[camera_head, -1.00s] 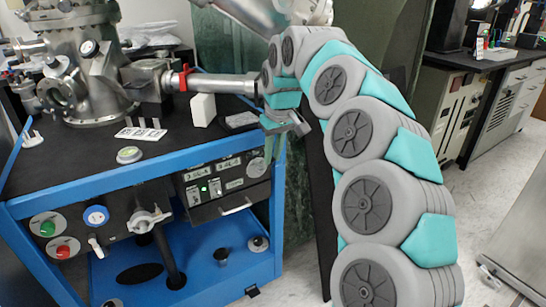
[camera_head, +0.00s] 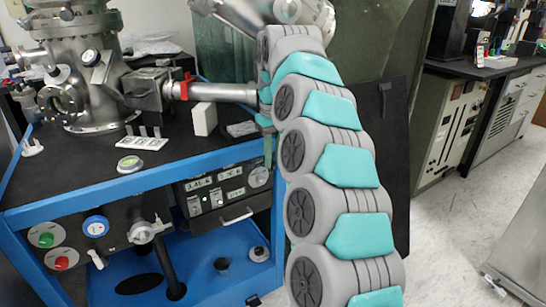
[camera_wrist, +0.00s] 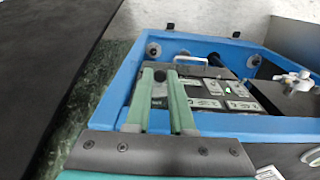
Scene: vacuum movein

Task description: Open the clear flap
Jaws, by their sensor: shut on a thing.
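I cannot pick out a see-through flap with certainty. A dark flat panel (camera_head: 393,150) stands upright just right of my arm in the head view, with a small black fitting near its upper edge. A dark flat surface (camera_wrist: 50,55) fills the upper left of the wrist view. My gripper (camera_wrist: 160,78) has two green fingers, close together, over the right side of the blue cart. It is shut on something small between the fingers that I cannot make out. In the head view my arm hides most of the gripper (camera_head: 268,150).
The blue cart (camera_head: 110,188) carries a steel vacuum chamber (camera_head: 92,75) and a horizontal tube (camera_head: 222,92) reaching toward my arm. A control box (camera_head: 225,192) with a handle sits below its top. Lab benches (camera_head: 465,72) stand at the right; bare floor (camera_head: 455,215) lies before them.

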